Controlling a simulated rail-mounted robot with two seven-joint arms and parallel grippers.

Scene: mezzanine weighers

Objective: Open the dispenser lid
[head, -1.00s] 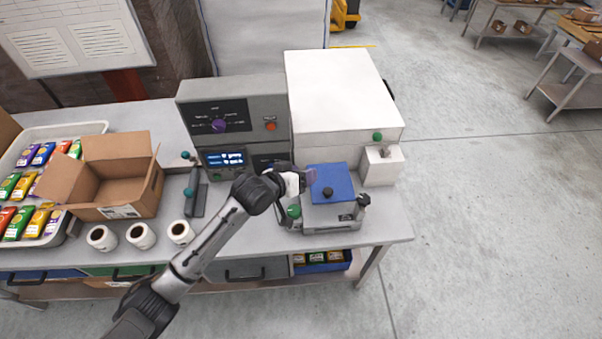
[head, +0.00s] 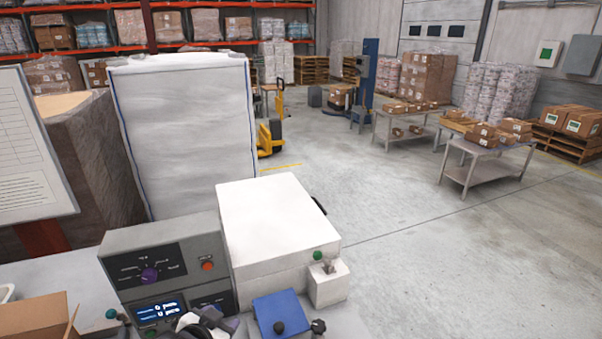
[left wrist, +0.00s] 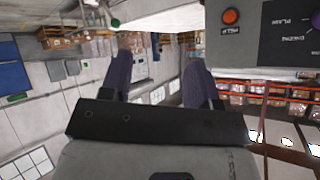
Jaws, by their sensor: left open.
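The dispenser appears to be the large white box (head: 278,225) right of the grey control panel; its broad flat top looks closed. A small white block with a green knob (head: 318,256) is at its front right. In front is a tilted blue plate (head: 281,314) with a black knob; I cannot tell which part is the lid. My left gripper (head: 215,325) is at the bottom edge, in front of the panel and left of the blue plate, partly cut off. In the left wrist view its fingers (left wrist: 160,75) are apart with nothing between them. My right gripper is not in view.
The grey control panel (head: 165,262) has a purple dial, red button and lit display. An open cardboard box (head: 38,316) is at the lower left. A tall white-wrapped stack (head: 188,125) stands behind. Tables with cartons (head: 490,160) stand far right; the floor between is clear.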

